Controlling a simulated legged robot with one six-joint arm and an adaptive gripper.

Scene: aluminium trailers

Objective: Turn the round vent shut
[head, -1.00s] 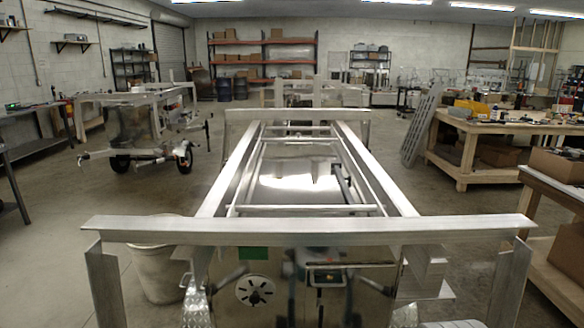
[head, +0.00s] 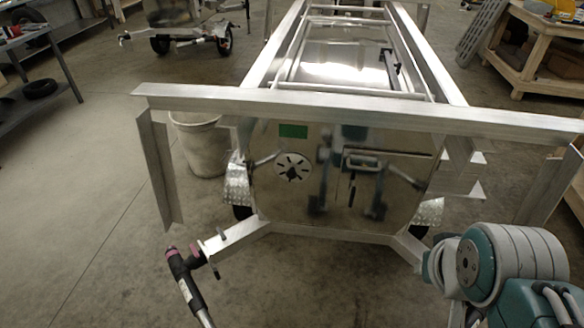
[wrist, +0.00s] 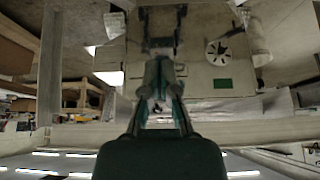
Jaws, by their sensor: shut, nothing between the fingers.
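The round vent (head: 292,167) is a pale disc with dark radial slots around a dark centre. It sits on the left part of the trailer's shiny front panel (head: 300,210), below a green label (head: 293,131). The dark slots show. The wrist view is upside down, and there the vent (wrist: 217,52) is right of my gripper (wrist: 160,62). My gripper is shut and empty, pointing toward the panel and apart from the vent in the picture. In the head view my arm shows at the lower right, and the gripper itself cannot be made out.
A metal crossbeam (head: 350,107) runs across above the panel. The trailer's angled frame and coupler (head: 190,262) reach forward at the lower left. A pale bin (head: 203,145) stands behind at left. Floor is clear at left.

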